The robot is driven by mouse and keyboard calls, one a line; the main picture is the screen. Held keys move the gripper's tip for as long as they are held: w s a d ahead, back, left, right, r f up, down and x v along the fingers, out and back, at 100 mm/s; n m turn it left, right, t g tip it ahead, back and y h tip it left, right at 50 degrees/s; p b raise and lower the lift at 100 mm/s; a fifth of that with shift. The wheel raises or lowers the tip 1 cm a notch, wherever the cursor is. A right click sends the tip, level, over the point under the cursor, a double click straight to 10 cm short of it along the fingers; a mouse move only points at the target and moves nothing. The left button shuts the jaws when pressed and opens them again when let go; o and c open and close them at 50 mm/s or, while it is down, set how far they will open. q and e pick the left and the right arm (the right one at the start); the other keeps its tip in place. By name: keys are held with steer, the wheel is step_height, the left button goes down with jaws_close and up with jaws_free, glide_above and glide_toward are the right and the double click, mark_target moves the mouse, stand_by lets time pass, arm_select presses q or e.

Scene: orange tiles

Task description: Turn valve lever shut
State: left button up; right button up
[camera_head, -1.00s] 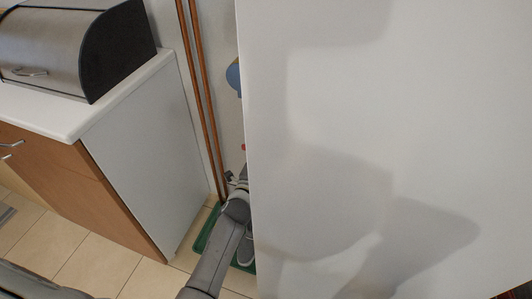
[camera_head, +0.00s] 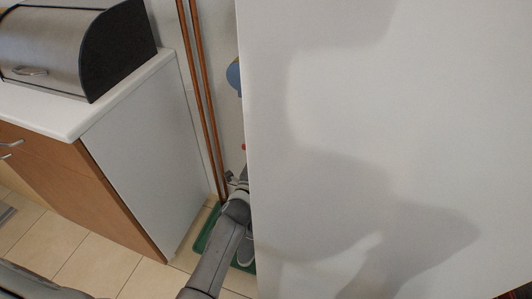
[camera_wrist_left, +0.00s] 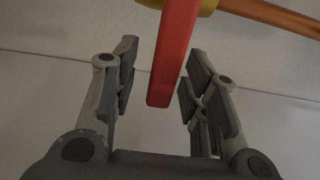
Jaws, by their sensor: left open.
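The red valve lever (camera_wrist_left: 174,62) shows in the left wrist view, coming down from the top centre. Its free end lies between the two fingers of my left gripper (camera_wrist_left: 158,85). The gripper is open, with a gap on each side of the lever. The yellow valve body (camera_wrist_left: 208,6) and a copper pipe (camera_wrist_left: 275,14) show at the top edge. In the head view my left arm reaches into the gap between cabinet and white panel, and its gripper is mostly hidden. A small red spot (camera_head: 243,147) shows at the panel's edge. My right gripper is not seen.
A large white panel (camera_head: 390,90) fills the right of the head view. A cabinet (camera_head: 150,150) with a steel bread bin (camera_head: 50,50) stands at left. Copper pipes (camera_head: 198,80) run down the narrow gap between them. A green mat (camera_head: 207,238) lies on the tiled floor.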

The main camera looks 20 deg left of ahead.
arm_select(q)
steer(key=s, duration=1.2)
steer(key=shift+a, duration=0.2)
